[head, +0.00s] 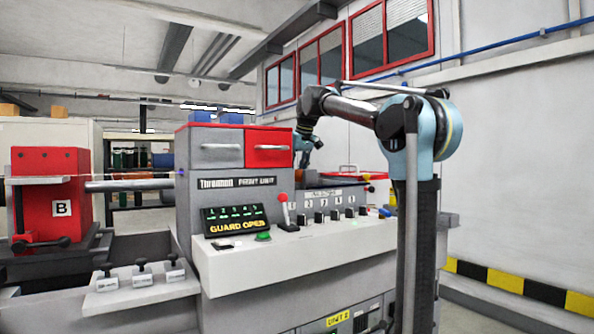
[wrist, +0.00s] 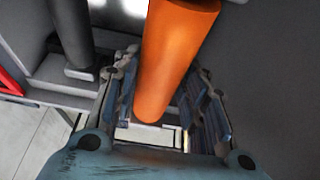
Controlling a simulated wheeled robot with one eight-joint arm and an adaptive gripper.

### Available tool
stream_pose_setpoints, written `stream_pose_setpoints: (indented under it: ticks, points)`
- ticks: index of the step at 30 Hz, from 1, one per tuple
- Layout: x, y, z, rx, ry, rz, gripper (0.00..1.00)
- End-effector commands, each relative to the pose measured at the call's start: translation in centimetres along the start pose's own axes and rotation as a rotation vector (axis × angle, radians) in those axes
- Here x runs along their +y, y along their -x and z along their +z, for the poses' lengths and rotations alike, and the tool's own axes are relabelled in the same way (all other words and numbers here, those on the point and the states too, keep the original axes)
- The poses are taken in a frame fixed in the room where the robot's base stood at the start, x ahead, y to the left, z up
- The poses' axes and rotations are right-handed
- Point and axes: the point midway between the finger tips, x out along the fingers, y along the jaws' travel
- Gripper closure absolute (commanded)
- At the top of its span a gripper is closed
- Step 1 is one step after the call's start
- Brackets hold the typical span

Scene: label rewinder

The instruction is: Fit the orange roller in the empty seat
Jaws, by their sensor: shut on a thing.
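The orange roller (wrist: 172,50) fills the middle of the wrist view, its near rounded end between my fingers. My gripper (wrist: 162,92) is shut on it, with a jointed finger on each side. In the head view my arm reaches over the machine, and its far end (head: 310,142) drops behind the grey and red housing. The fingers and the roller's hold are hidden there. I cannot make out the empty seat in either view.
In the wrist view a dark cylinder (wrist: 70,32) stands left of the roller by a grey ledge. The head view shows the print unit (head: 222,150), its "GUARD OPEN" display (head: 236,219), a red-knobbed lever (head: 284,210) and a red block marked B (head: 50,185).

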Motion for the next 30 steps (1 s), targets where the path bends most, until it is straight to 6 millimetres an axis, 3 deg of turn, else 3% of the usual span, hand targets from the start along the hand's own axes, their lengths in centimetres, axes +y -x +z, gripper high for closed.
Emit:
stream_pose_setpoints:
  ticks: [21, 30]
  points:
    - [-0.1, -4.8, 1.9, 0.001, 0.0, 0.0, 1.0]
    - [-0.1, -5.8, 2.4, 0.001, 0.0, 0.0, 1.0]
